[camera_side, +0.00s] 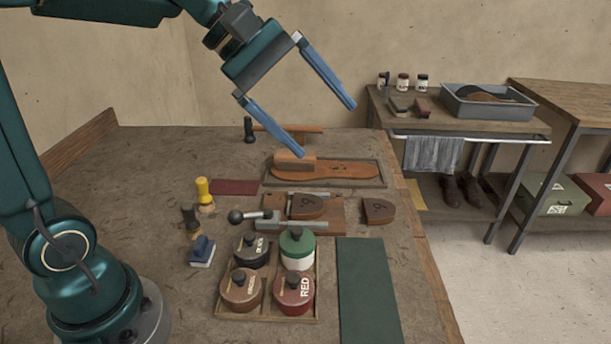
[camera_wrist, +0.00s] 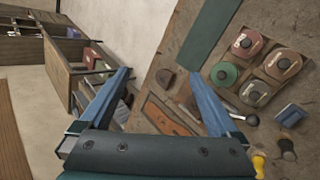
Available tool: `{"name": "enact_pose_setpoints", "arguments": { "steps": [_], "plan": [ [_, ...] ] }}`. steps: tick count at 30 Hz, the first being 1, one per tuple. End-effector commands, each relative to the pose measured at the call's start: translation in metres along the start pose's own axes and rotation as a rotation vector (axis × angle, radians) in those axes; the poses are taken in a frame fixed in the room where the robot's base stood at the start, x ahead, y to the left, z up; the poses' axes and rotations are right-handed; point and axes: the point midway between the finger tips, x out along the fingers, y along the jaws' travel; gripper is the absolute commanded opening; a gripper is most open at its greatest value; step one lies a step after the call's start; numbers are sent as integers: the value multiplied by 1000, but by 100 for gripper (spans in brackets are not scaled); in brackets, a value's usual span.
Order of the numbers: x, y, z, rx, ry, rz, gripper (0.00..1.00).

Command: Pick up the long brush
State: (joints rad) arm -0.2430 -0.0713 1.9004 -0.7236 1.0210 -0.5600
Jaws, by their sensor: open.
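A long, thin brown piece (camera_side: 312,129), which looks like the long brush, lies near the back edge of the bench. My gripper's finger partly covers it, and its bristles cannot be made out. My gripper (camera_side: 325,130) is open and empty, in the air above the back of the bench, with its blue fingers wide apart. In the wrist view my gripper (camera_wrist: 160,75) also shows nothing between its fingers. I cannot make out the long brush in the wrist view.
An orange-brown sole (camera_side: 345,171) lies in a shallow tray with a brown block (camera_side: 294,162) on its left end. An upright black-handled tool (camera_side: 248,130) stands left of the long piece. A pot rack (camera_side: 268,318) and a green mat (camera_side: 368,290) are in front.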

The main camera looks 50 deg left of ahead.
Motion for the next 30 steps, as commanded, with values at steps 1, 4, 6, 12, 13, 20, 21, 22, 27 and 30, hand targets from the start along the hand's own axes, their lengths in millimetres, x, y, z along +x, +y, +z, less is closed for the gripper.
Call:
{"name": "enact_pose_setpoints", "arguments": {
  "steps": [1,4,6,12,13,20,21,22,27,30],
  "plan": [
    [6,9,-18,-99,-20,18,97],
    [16,24,-51,-284,-61,67,97],
    [23,31,-77,-409,-88,101,97],
    [42,30,-159,-752,-156,205,97],
    [44,27,-172,-800,-165,221,97],
    [67,-24,-266,-1136,-212,334,97],
    [71,-36,-278,-1179,-214,347,97],
    [74,-46,-287,-1209,-215,355,97],
    [89,-92,-310,-1329,-214,354,97],
    [92,-105,-315,-1361,-213,352,97]
  ]
}}
